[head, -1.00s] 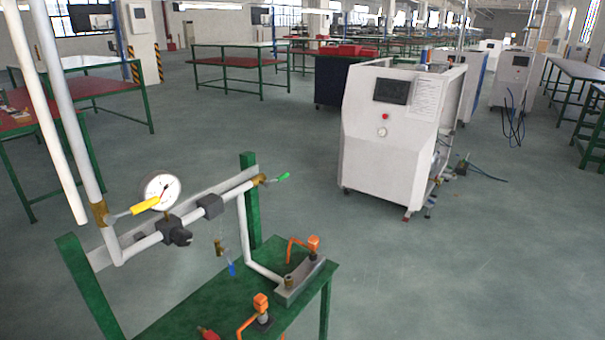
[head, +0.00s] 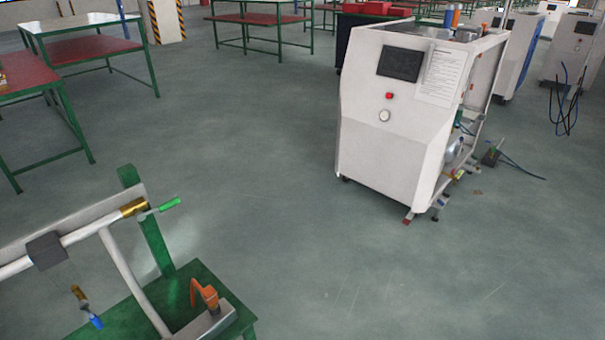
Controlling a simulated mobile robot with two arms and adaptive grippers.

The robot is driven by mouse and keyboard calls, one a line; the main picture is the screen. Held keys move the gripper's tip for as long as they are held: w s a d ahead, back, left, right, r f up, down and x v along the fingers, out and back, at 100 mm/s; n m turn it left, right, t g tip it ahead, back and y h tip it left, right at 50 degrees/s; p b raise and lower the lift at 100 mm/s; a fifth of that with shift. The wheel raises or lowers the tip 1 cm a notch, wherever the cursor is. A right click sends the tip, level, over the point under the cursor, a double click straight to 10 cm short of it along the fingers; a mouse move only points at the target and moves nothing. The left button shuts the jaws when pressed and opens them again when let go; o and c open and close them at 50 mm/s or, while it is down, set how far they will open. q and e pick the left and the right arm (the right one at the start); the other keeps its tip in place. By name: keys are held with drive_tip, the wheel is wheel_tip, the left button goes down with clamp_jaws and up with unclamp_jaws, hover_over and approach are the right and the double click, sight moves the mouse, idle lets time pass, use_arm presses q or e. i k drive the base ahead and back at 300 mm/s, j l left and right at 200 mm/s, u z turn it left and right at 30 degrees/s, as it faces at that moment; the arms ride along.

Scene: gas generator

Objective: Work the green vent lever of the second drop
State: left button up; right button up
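The green lever (head: 162,208) is at the right end of the white pipe, on a brass valve (head: 134,207). It points to the right and slightly up, beside the top of a green post (head: 150,225). A lever with a blue handle (head: 96,321) hangs below the pipe. An orange clamp (head: 205,297) is on the green bench (head: 236,301) at lower left. Neither of my grippers is in the head view. The pipe's left part is out of the picture.
A white generator cabinet (head: 385,150) with a dark screen stands on the floor right of the bench, with a cable (head: 515,168) beside it. Tables (head: 88,45) stand at the back left. The grey floor (head: 310,260) between bench and cabinet is clear.

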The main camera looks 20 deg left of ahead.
sight(140, 217)
drive_tip(key=i+l+z, duration=0.25)
drive_tip(key=i, duration=0.3)
drive_tip(key=i+z, duration=0.2)
drive_tip(key=i, duration=0.3)
drive_tip(key=i+u, duration=0.45)
drive_tip(key=i+l+u, duration=0.15)
drive_tip(key=i+u, duration=0.5)
drive_tip(key=u, duration=0.35)
drive_tip(key=i+u, duration=0.1)
drive_tip(key=u, duration=0.4)
drive_tip(key=i+l+u, duration=0.15)
drive_tip(key=u, duration=0.35)
drive_tip(key=i+l+u, duration=0.1)
drive_tip(key=u, duration=0.4)
drive_tip(key=l+u, duration=0.15)
drive_tip(key=u, duration=0.35)
drive_tip(key=i+l, duration=0.05)
